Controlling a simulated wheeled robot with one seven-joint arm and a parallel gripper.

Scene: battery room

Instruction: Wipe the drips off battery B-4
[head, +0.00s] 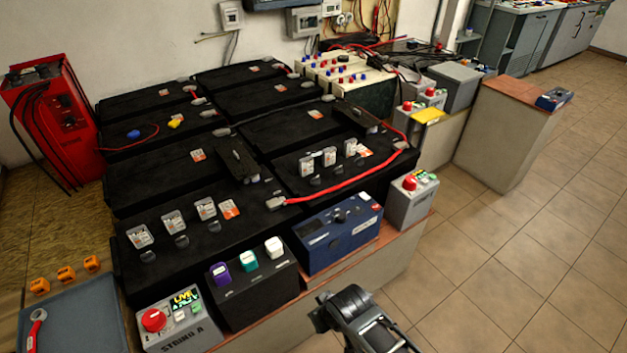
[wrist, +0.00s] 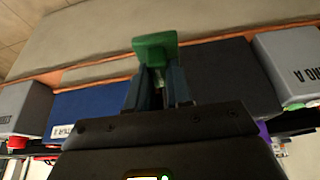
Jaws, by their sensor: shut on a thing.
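Several large black batteries stand in rows on the bench; I cannot read which is B-4. The front left battery (head: 185,255) and the front right battery (head: 290,185) have pale labelled pieces and dark caps on top. I cannot make out drips on any of them. My gripper shows in the wrist view (wrist: 157,82), its two fingers shut on a green thing (wrist: 155,48) with a flat, block-like end. In the head view my arm is at the bottom, in front of the bench; the green thing is hidden there.
Along the front ledge stand a grey STRING A box (head: 170,322), a black holder (head: 255,298) with purple, teal and white tops, a blue case (head: 338,235) and another grey box (head: 413,203). A red cable (head: 345,190) crosses the front right battery. Tiled floor is clear at right.

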